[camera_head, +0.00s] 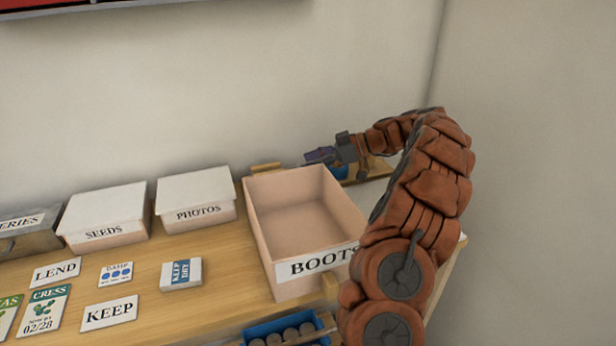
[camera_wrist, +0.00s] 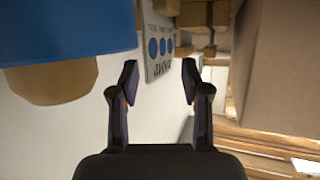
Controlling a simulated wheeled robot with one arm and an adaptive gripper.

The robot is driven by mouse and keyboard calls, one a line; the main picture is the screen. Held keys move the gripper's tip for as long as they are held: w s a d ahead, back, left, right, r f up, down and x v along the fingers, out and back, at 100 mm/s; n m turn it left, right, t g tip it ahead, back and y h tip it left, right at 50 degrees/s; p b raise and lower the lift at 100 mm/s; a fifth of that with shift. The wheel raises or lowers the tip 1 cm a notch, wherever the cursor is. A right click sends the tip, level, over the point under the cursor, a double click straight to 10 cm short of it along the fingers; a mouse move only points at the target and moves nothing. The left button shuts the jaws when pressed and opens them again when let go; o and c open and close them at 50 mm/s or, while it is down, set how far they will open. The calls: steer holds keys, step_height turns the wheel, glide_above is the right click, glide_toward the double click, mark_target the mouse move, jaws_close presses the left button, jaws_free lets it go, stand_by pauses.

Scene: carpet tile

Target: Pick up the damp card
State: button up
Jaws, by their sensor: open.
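In the wrist view my gripper (camera_wrist: 157,82) is open and nothing is held. A card with blue dots and upside-down lettering (camera_wrist: 158,45) shows just beyond the gap between the fingertips. I cannot tell whether it is the same card.
The open BOOTS box (camera_head: 303,264) stands between my gripper and the card on the table. Lidded SEEDS (camera_head: 104,215) and PHOTOS (camera_head: 195,197) boxes stand along the wall. A KEEP DRY pack (camera_head: 181,274) lies right of the card. A blue object (camera_wrist: 65,30) fills the wrist view's upper left.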

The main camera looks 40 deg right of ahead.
steer(key=shift+w, duration=0.1)
jaws_close()
stand_by(0.3)
